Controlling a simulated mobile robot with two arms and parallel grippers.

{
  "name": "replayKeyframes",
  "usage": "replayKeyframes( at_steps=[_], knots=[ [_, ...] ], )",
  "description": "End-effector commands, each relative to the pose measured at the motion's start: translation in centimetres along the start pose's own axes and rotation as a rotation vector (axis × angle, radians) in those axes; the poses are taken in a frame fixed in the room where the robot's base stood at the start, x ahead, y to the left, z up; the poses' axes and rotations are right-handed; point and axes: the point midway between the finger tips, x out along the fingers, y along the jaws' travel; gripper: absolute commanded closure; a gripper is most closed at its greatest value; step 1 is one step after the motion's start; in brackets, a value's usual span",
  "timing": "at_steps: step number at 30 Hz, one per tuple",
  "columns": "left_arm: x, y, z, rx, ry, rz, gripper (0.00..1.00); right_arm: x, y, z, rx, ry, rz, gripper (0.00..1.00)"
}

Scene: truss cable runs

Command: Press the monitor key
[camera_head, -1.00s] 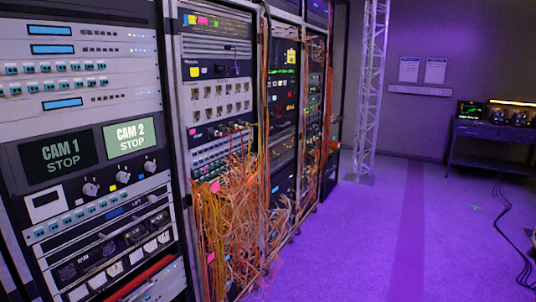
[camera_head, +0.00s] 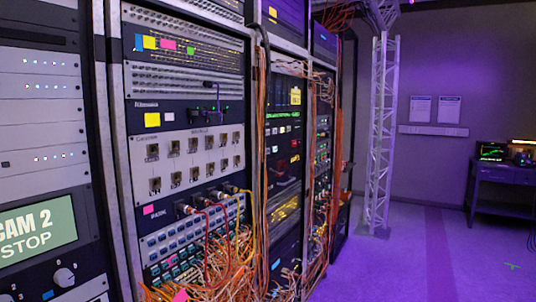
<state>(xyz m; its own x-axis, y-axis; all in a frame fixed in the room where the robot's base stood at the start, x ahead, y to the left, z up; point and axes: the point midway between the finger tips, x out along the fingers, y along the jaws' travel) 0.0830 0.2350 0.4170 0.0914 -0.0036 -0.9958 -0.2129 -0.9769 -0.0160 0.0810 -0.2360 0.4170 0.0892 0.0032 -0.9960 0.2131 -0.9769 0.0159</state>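I see no key that I can make out as labelled for the monitor. A lit screen reading "CAM 2 STOP" (camera_head: 38,232) is cut by the left edge, with a round knob (camera_head: 64,277) below it. The rack to its right holds a pale panel with two rows of square sockets (camera_head: 193,160). Below that is a panel with rows of small blue keys or ports (camera_head: 190,236), partly hidden by cables. Labels on these are too small to read. Neither of my grippers is in view.
Tangled orange cables (camera_head: 215,268) hang in front of the racks. A metal truss tower (camera_head: 381,135) stands beyond them. Two notices (camera_head: 434,109) hang on the back wall, and a desk (camera_head: 498,190) with a small screen stands at right.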

Motion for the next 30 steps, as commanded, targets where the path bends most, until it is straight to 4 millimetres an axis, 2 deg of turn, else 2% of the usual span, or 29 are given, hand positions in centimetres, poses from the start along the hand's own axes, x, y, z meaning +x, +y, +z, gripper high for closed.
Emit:
replayKeyframes(
  at_steps=[2,9,11,17,30],
  knots=[
    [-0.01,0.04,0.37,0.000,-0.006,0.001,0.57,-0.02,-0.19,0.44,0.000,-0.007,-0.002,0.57],
    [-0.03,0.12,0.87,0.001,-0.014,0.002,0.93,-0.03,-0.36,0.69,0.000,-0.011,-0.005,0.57],
    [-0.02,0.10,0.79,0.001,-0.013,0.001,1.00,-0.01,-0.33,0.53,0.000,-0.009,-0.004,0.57],
    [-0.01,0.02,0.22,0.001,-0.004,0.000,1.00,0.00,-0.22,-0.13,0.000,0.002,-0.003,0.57],
    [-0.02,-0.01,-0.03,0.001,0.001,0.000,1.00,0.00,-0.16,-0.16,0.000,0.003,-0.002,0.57]
  ],
)
